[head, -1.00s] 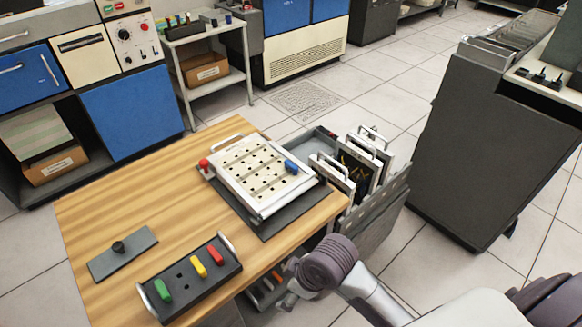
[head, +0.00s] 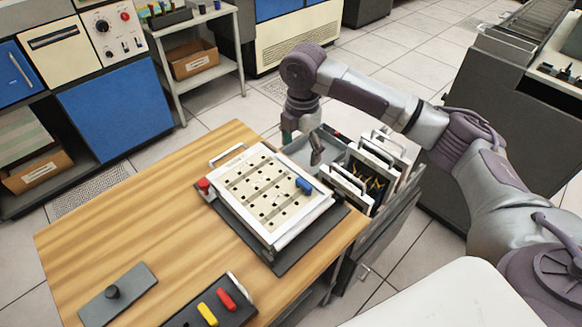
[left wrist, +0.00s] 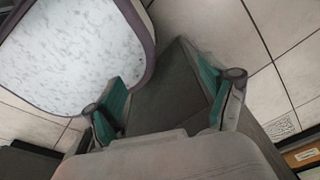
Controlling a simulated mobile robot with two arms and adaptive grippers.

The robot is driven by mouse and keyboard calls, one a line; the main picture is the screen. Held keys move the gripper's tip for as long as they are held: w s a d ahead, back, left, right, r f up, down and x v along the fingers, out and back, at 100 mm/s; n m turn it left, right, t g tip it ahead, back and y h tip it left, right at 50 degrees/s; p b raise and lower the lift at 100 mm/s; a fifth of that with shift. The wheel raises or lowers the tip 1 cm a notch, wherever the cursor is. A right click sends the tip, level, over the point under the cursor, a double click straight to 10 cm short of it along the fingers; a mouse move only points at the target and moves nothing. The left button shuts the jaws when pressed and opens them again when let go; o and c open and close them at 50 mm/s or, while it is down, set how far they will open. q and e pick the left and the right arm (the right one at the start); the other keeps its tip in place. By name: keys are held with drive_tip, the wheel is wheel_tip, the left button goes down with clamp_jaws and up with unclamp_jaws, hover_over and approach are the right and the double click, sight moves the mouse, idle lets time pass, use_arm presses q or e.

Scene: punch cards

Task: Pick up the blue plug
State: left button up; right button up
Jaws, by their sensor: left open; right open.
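The blue plug (head: 304,185) stands in the right part of the white perforated board (head: 238,190), which sits on a dark base on the wooden table. My right gripper (head: 303,148) is open and empty. In the head view it appears just above the blue plug in the picture, near the board's far right corner and over the grey tray, apart from the plug. My left gripper (left wrist: 162,95) is open and empty in the left wrist view, with the floor and dark surfaces beyond it. It does not show in the head view.
A red knob (head: 204,185) is at the board's left corner. A grey plate with a knob (head: 118,294) lies left. Handled panels (head: 350,187) stand right of the board.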

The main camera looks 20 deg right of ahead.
sight(304, 183)
drive_tip(key=f, duration=0.2)
drive_tip(key=s+f, duration=0.1)
drive_tip(key=shift+d+p, duration=0.25)
drive_tip(key=shift+p, duration=0.05)
wheel_tip(304, 183, down, 3)
drive_tip(key=shift+w, duration=0.15)
wheel_tip(304, 183, down, 3)
drive_tip(key=shift+d+r+p, duration=0.1)
drive_tip(key=shift+d+p, duration=0.05)
drive_tip(key=shift+p, duration=0.45)
wheel_tip(304, 183, down, 3)
drive_tip(key=shift+r, duration=0.15)
drive_tip(key=shift+d+f+p, duration=0.1)
drive_tip(key=shift+f+p, duration=0.2)
drive_tip(key=shift+f, duration=0.2)
drive_tip(key=c, duration=0.8)
drive_tip(key=shift+c, duration=1)
use_arm(q)
drive_tip(key=shift+s+r, duration=0.4)
drive_tip(key=shift+r, duration=0.2)
drive_tip(key=shift+s+r, duration=0.35)
drive_tip(key=shift+r, duration=0.25)
